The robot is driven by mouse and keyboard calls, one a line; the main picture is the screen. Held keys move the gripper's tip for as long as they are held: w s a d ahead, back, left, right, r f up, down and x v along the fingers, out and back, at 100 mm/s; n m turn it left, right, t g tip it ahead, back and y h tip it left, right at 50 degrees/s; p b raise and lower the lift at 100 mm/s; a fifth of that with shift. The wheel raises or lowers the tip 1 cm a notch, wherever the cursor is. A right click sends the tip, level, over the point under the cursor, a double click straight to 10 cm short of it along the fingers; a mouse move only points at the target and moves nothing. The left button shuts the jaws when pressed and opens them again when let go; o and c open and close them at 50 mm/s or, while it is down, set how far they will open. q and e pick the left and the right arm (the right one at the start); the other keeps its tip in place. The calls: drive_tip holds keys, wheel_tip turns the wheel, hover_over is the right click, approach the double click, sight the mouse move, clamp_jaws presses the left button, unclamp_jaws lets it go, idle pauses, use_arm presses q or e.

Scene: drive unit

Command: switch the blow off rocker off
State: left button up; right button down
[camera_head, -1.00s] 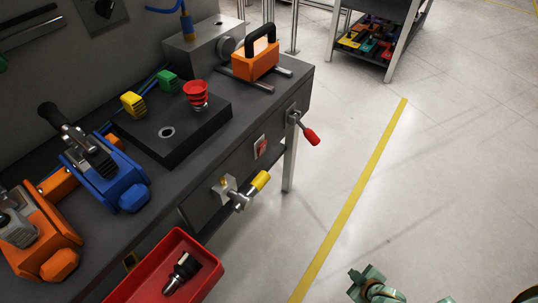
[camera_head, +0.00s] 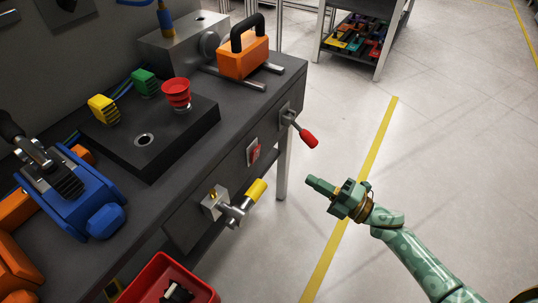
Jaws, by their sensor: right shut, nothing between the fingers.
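The rocker (camera_head: 254,153) is a small red switch in a pale frame on the front panel of the dark workbench. It sits between the yellow-handled valve and the red-handled lever. I cannot tell which way it is tipped. My right gripper (camera_head: 312,183) is green, shut and empty. It is over the floor to the right of the bench, with its tip pointing left toward the panel and apart from the rocker. My left gripper is not in view.
A yellow-handled valve (camera_head: 254,194) and a red-tipped lever (camera_head: 306,137) stick out from the panel on either side of the rocker. A red bin (camera_head: 150,275) hangs at the lower front. A red mushroom button (camera_head: 177,92) stands on the bench top.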

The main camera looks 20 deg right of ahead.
sight(259, 150)
drive_tip(key=b+x, duration=0.1)
drive_tip(key=x, duration=0.5)
drive_tip(key=b+x, duration=0.1)
drive_tip(key=x, duration=0.5)
drive_tip(key=shift+w+a+f, duration=0.15)
drive_tip(key=shift+w+a, duration=0.1)
drive_tip(key=shift+w, duration=0.1)
drive_tip(key=shift+w+a+b, duration=0.3)
drive_tip(key=shift+w+b, duration=0.05)
drive_tip(key=shift+w, duration=0.05)
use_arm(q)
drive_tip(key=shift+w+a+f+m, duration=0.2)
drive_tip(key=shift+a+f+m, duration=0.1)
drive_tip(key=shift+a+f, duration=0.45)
use_arm(e)
drive_tip(key=shift+r, duration=0.2)
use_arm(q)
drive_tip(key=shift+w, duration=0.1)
